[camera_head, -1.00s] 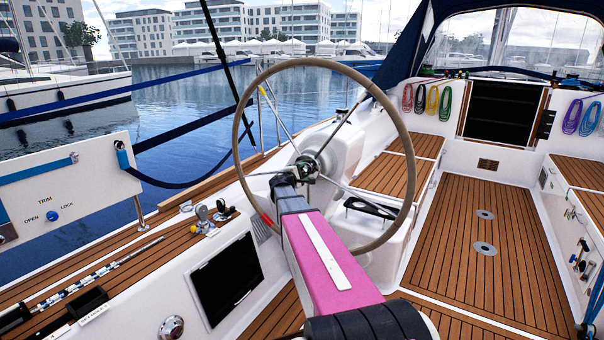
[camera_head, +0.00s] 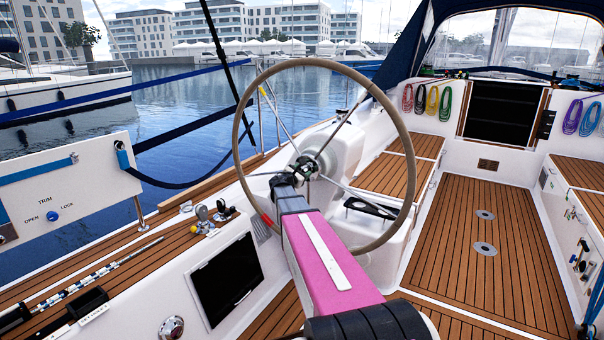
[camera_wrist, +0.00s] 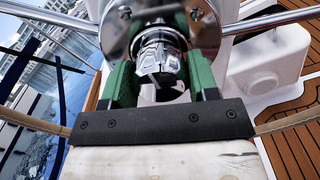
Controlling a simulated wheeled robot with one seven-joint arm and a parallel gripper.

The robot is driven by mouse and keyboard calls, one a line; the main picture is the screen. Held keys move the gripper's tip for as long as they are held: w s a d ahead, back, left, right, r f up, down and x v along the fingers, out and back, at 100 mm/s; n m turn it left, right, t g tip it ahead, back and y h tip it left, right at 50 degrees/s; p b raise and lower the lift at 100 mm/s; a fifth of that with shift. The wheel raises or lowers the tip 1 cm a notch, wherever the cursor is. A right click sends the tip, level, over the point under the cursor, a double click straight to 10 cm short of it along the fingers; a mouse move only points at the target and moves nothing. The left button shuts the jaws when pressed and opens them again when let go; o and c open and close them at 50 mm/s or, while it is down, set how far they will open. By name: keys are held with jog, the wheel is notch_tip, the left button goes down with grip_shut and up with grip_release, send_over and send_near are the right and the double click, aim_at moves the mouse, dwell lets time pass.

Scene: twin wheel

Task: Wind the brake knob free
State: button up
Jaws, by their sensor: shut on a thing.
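The brake knob (camera_wrist: 160,60) is a shiny, ribbed chrome piece at the centre of the wheel hub, seen close up in the wrist view. My gripper (camera_wrist: 162,82) has green fingers on both sides of it and is shut on it. In the head view my gripper (camera_head: 300,172) reaches the hub at the middle of the steering wheel (camera_head: 239,134). There the knob is mostly hidden by the gripper. The wheel has a tan rim with a red mark at its lower left and thin metal spokes.
My pink arm link passes across the lower part of the wheel rim. A white pedestal (camera_head: 345,150) stands behind the wheel. A dark screen panel (camera_head: 224,280) and small levers (camera_head: 204,216) are at the left. The teak cockpit floor (camera_head: 485,265) at the right is clear.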

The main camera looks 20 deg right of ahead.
jog(key=shift+n, duration=0.6)
jog(key=shift+s, duration=0.1)
jog(key=o, duration=0.9)
jog(key=shift+a, duration=0.15)
jog(key=v, duration=1)
jog(key=shift+s+a, duration=0.25)
